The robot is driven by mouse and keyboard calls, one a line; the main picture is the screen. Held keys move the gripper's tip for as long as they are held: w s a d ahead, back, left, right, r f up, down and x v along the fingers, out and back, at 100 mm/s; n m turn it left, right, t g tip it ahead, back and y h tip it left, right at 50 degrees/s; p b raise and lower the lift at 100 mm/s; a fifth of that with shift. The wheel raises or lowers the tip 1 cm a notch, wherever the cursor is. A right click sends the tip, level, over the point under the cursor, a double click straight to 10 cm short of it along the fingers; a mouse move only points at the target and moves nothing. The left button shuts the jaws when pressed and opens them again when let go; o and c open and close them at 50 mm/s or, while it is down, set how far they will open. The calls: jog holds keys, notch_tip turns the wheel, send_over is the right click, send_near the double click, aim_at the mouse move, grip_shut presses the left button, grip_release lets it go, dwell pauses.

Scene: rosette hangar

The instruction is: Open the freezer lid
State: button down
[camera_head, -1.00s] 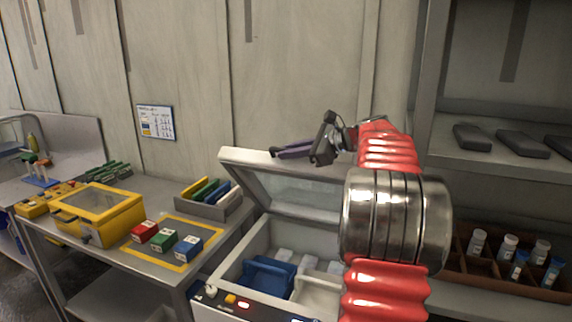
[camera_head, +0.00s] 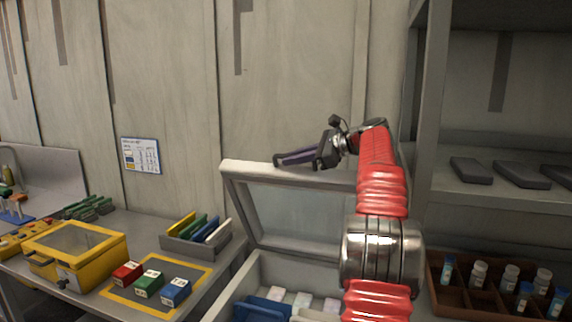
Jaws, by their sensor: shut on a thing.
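The freezer (camera_head: 262,262) stands open in the lower middle, its lid (camera_head: 300,217) tilted up toward the wall. The lid has a pale frame and a translucent panel. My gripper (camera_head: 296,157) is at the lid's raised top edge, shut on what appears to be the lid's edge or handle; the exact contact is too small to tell. My red arm covers the right part of the lid and freezer. Inside the freezer, a blue bin (camera_head: 262,308) and several pale packets (camera_head: 302,299) show.
The left table holds a yellow box (camera_head: 75,254), red, green and blue blocks (camera_head: 149,284) on a yellow-outlined mat, and a grey rack (camera_head: 196,241). At right, a shelf (camera_head: 505,203) stands above a brown divided tray (camera_head: 480,297) of bottles. The wall is close behind the lid.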

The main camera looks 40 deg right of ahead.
jog(key=shift+w+d, duration=0.15)
jog(key=shift+d, duration=0.25)
jog(key=c, duration=1.8)
grip_release()
jog(key=shift+a+r, duration=0.1)
jog(key=shift+o, duration=0.2)
jog(key=shift+a, duration=0.15)
